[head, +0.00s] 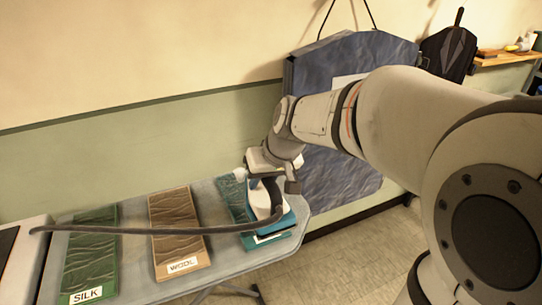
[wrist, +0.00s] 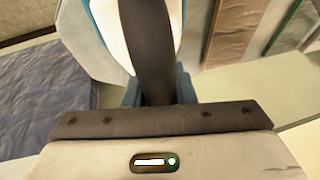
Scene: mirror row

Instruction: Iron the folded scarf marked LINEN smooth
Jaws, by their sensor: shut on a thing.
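A white and blue iron (head: 262,204) is at the right end of the ironing board, over a teal folded scarf (head: 229,190). This scarf's label (head: 269,238) is mostly covered, so I cannot read it; the other two scarves read SILK and WOOL. My gripper (head: 268,172) is shut on the iron's handle from above. In the wrist view the iron's white body (wrist: 105,35) and dark handle (wrist: 148,50) lie in front of my gripper (wrist: 152,95). I cannot tell whether the soleplate touches the scarf. The scarf's visible far part looks wrinkled.
A brown WOOL scarf (head: 178,225) and a green SILK scarf (head: 91,245) lie wrinkled on the ironing board (head: 133,240). A dark cord (head: 130,230) runs left from the iron across both. A large blue panel (head: 345,175) hangs on the wall behind my arm.

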